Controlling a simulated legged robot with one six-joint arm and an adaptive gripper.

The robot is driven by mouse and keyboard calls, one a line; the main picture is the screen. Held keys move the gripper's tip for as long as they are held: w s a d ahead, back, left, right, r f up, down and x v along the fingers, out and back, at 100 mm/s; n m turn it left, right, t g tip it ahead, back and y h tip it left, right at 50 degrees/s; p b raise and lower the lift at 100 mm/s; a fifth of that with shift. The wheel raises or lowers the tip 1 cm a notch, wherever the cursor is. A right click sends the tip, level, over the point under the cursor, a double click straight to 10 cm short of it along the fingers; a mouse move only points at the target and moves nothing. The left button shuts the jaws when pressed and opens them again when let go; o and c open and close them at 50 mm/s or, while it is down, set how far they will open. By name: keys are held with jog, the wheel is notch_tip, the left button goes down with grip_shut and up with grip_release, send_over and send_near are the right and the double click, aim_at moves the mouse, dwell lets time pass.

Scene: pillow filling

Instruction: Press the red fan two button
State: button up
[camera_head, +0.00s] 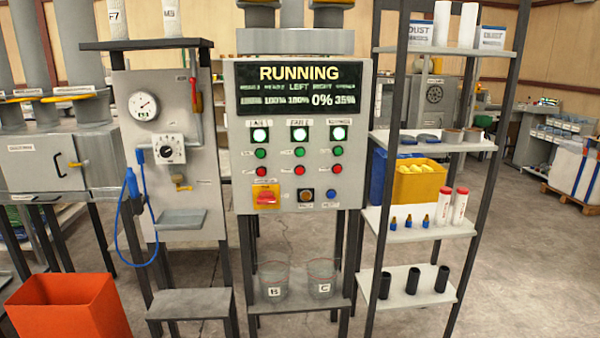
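A grey control panel (237,95) stands upright in the middle of the view, with a screen (299,84) on top that reads RUNNING. Below it are three columns, each with a lit white-green lamp, a green button and a red button. The middle column's label seems to read FAN 2, but it is small and blurred. Its lamp (299,134) is lit, its green button (299,152) sits below that, and the red fan two button (299,170) is at the bottom. Nothing covers these buttons. My gripper is not in view.
A red knob on a yellow plate (266,196) sits under the left column. A machine with a gauge (143,106) and blue hose (123,245) stands left, an orange bin (66,308) front left. A metal shelf (424,234) stands right. Clear bins B and C sit below the panel.

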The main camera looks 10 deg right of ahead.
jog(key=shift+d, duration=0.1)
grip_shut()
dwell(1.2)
